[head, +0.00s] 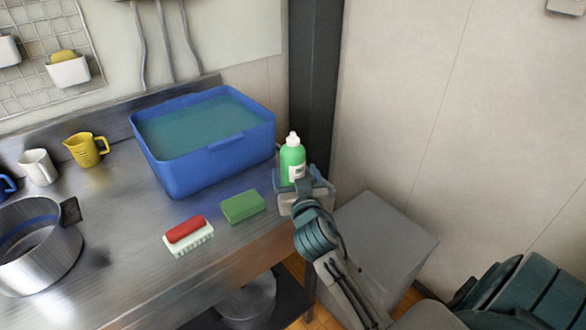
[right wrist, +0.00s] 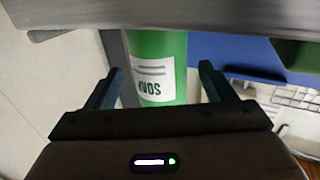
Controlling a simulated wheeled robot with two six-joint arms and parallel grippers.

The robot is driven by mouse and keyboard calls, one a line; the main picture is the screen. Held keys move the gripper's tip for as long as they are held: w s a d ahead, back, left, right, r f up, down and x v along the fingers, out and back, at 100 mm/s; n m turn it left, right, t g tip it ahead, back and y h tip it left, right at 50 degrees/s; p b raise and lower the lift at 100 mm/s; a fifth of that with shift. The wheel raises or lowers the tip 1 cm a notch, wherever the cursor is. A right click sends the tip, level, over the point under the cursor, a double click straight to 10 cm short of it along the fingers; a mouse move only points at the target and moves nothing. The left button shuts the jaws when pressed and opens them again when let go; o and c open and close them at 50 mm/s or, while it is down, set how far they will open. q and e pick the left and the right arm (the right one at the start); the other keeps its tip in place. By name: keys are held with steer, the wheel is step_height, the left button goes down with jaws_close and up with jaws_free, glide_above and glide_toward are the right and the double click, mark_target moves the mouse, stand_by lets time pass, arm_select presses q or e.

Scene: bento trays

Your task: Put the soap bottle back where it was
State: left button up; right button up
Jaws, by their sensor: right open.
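The soap bottle (head: 292,160) is green with a white cap and stands upright at the right end of the steel counter, beside the blue basin. My right gripper (head: 307,183) is at the bottle, on its near side. In the right wrist view, the green bottle (right wrist: 158,55) with its upside-down label shows between the two spread fingers of the gripper (right wrist: 158,84). The gripper is open, with gaps beside the bottle. The bottle's lower part is partly hidden by the gripper in the head view. My left gripper is not in view.
The blue basin (head: 220,160) of water stands left of the bottle. A green sponge (head: 243,207) and a red-backed brush (head: 187,233) lie in front. A yellow jug (head: 86,149), white mug (head: 40,167) and steel pot (head: 38,250) stand left. A dark post (head: 315,80) rises behind.

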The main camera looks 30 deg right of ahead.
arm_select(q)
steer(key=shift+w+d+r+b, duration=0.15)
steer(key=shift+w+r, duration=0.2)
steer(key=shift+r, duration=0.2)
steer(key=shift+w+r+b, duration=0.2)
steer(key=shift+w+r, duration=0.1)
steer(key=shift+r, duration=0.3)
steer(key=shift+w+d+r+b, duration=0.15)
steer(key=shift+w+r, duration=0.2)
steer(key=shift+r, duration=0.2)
arm_select(e)
steer(key=v, duration=0.8)
steer(key=shift+s, duration=0.3)
